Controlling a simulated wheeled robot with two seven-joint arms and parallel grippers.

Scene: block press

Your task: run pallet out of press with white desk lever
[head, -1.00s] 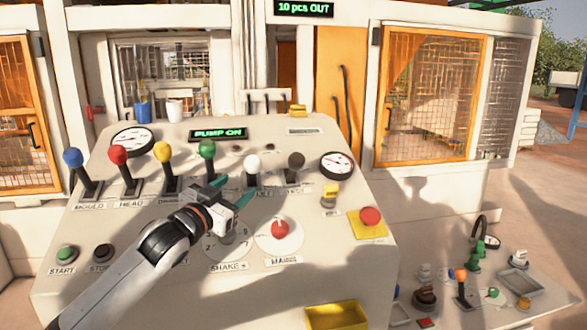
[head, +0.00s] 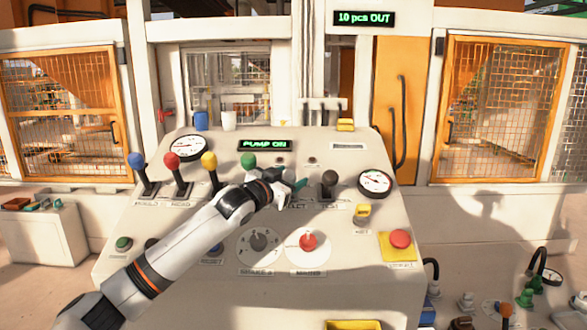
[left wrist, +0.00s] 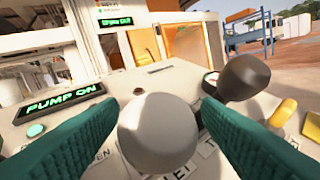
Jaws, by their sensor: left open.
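The white lever's knob (left wrist: 158,130) fills the middle of the left wrist view, between the two teal fingers of my left gripper (left wrist: 160,108). The fingers stand open on either side of it; I cannot tell whether either touches it. In the head view my left gripper (head: 293,180) hides the white lever, between the green lever (head: 248,161) and the dark lever (head: 329,180). The dark knob also shows close to the right finger in the left wrist view (left wrist: 243,76). The pallet cannot be made out. My right gripper is not in view.
Blue (head: 136,160), red (head: 171,161) and yellow (head: 209,160) levers stand left on the desk (head: 190,297). Dials, gauges and a red button (head: 400,239) surround them. Displays read "PUMP ON" (head: 265,145) and "10 pcs OUT" (head: 364,18). Caged machinery stands behind.

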